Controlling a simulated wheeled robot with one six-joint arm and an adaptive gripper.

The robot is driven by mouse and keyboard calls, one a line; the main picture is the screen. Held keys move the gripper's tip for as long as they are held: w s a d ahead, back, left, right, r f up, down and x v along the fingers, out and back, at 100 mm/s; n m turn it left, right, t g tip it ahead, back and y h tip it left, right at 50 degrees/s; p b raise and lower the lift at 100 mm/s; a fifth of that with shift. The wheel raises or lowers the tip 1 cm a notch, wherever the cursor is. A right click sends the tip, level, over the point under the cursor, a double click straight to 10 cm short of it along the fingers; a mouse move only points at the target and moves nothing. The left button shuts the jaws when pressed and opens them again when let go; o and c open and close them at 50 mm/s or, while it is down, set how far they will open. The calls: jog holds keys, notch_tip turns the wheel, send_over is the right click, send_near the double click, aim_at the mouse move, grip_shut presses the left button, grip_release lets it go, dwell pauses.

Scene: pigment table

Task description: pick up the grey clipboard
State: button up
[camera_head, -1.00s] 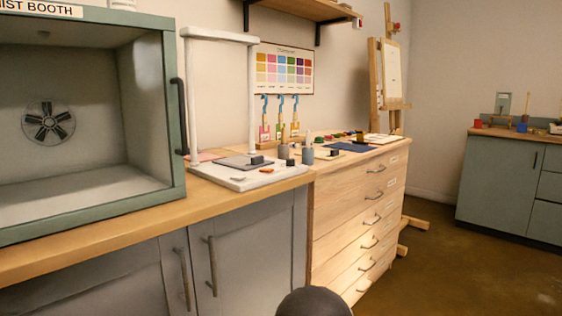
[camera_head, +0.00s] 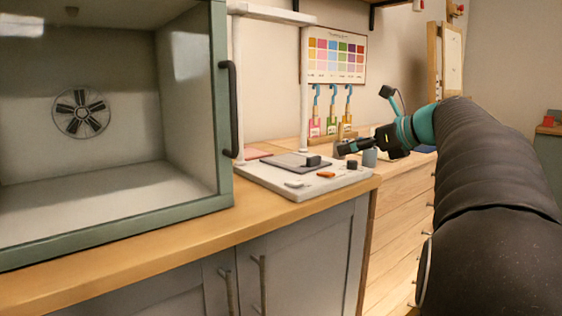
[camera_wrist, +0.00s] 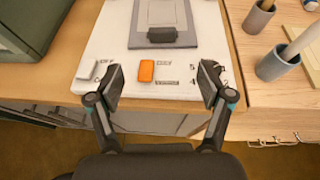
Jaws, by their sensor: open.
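The grey clipboard (camera_head: 294,164) lies flat on the white board of a stand on the counter, with a dark block-like clip at its right end. In the wrist view the clipboard (camera_wrist: 147,25) is at the top, its dark clip towards me. My gripper (camera_head: 342,149) is to the right of the clipboard in the head view. In the wrist view my gripper (camera_wrist: 161,80) is open and empty, its fingers over the near part of the white board, short of the clip. An orange block (camera_wrist: 146,71) lies between the fingertips in that view.
The white board (camera_head: 260,180) also carries a small pale piece (camera_head: 294,184). A white frame post stands behind it. A green booth (camera_head: 222,110) is close on the left. Grey cups (camera_wrist: 277,64) stand on the right.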

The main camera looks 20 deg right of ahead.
aim_at(316, 157)
jog(key=x, duration=1.3)
jog(key=shift+w, duration=0.25)
jog(key=c, duration=1.4)
